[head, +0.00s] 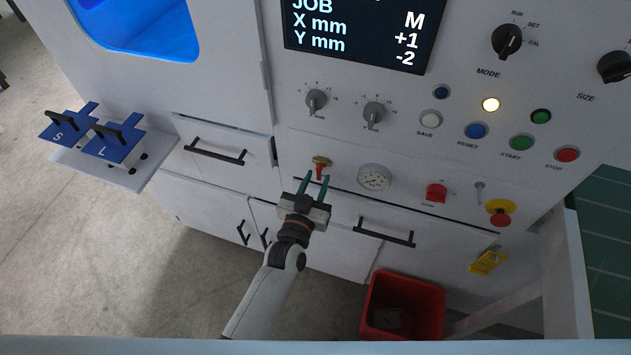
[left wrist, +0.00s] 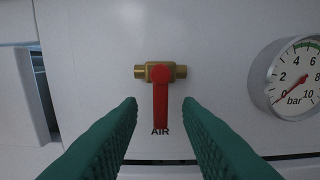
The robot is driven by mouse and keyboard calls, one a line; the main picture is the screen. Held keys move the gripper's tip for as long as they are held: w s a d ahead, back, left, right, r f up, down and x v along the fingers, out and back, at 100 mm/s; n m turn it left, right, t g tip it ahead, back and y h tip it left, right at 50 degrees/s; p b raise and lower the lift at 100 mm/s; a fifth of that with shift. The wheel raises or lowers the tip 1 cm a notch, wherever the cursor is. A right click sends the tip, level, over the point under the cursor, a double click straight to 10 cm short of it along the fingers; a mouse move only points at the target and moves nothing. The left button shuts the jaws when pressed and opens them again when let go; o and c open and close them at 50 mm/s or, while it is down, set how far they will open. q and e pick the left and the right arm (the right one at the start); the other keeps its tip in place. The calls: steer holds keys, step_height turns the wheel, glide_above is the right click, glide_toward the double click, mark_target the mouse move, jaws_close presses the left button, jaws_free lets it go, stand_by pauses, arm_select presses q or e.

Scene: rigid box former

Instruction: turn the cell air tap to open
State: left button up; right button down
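The cell air tap is a brass valve body (left wrist: 146,72) with a red lever (left wrist: 160,100), on the white machine front above the label "AIR". In the left wrist view the lever hangs straight down, across the horizontal brass body. The tap also shows in the head view (head: 321,161). My left gripper (head: 315,175) is open in front of it. In the left wrist view its green fingers (left wrist: 160,112) stand one on each side of the lever's lower end, with gaps and no visible contact. My right gripper is not in view.
A pressure gauge (head: 374,178) sits just right of the tap, its needle near 0 in the left wrist view (left wrist: 296,82). A red switch (head: 436,193) and emergency stop (head: 501,217) are further right. Drawer handles (head: 385,231) project below. A red bin (head: 403,305) stands on the floor.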

arm_select(q)
steer(key=shift+c, duration=0.5)
jaws_close()
steer(key=shift+d+n, duration=0.1)
steer(key=shift+n, duration=0.2)
steer(key=n, duration=0.2)
steer(key=d+n, duration=0.1)
steer(key=n, duration=0.4)
steer(key=shift+s+d+r+p, duration=0.25)
steer(key=shift+s+r+p, duration=0.05)
steer(key=n, duration=0.4)
steer(key=shift+s+d+r+n, duration=0.1)
steer(key=shift+d+r+n, duration=0.2)
steer(key=shift+r+n, duration=0.1)
steer(key=n, duration=0.2)
steer(key=r+n, duration=0.1)
steer(key=n, duration=0.2)
steer(key=shift+d+r, duration=0.1)
steer(key=shift+d, duration=0.05)
steer(key=shift+n, duration=0.4)
